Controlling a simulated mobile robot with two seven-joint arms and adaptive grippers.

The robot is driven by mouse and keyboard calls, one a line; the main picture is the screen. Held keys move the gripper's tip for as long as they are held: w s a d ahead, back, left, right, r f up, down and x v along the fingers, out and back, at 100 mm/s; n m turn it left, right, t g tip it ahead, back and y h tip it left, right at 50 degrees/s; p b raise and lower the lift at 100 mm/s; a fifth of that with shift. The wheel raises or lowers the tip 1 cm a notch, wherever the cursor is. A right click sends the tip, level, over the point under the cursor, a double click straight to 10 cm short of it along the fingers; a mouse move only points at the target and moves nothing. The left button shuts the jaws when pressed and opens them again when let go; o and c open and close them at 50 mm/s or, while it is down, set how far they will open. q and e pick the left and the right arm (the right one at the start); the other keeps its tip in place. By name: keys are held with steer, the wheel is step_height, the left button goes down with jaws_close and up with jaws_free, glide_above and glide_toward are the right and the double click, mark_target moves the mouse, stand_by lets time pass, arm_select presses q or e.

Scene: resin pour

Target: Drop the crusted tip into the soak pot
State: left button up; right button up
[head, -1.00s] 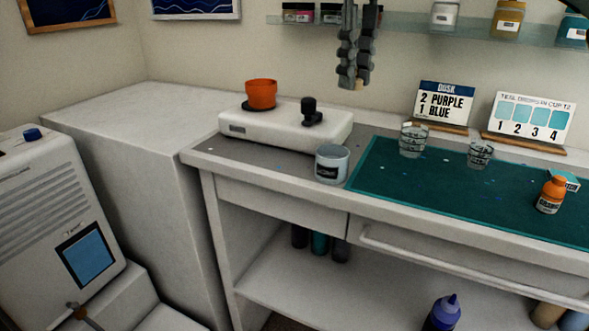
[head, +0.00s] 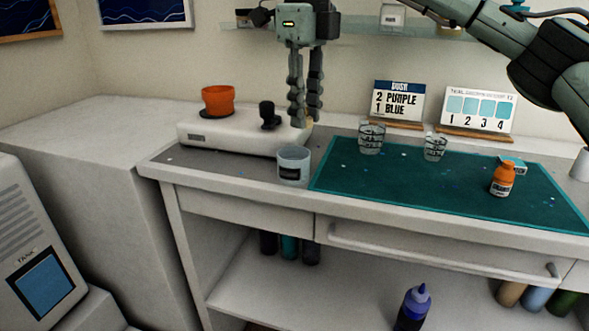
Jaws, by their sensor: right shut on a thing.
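My right gripper (head: 305,119) hangs fingers-down in the head view, above and behind the soak pot. Its fingers are close together, shut on the crusted tip, which is mostly hidden between them; only a small pale bit shows at the fingertips. The soak pot (head: 293,174) is a pale grey, open cup with a dark label, standing upright on the bench left of the green mat. The fingertips are apart from the pot, higher than its rim. My left gripper is not in view.
A white machine (head: 215,139) with an orange cup (head: 218,99) and black knob stands left of the pot. On the green mat (head: 430,190) are two clear cups (head: 371,138) and an orange bottle (head: 503,180). Two sign cards (head: 399,101) stand behind.

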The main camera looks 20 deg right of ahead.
steer(key=o, duration=0.8)
step_height(320, 180, up, 12)
stand_by(0.3)
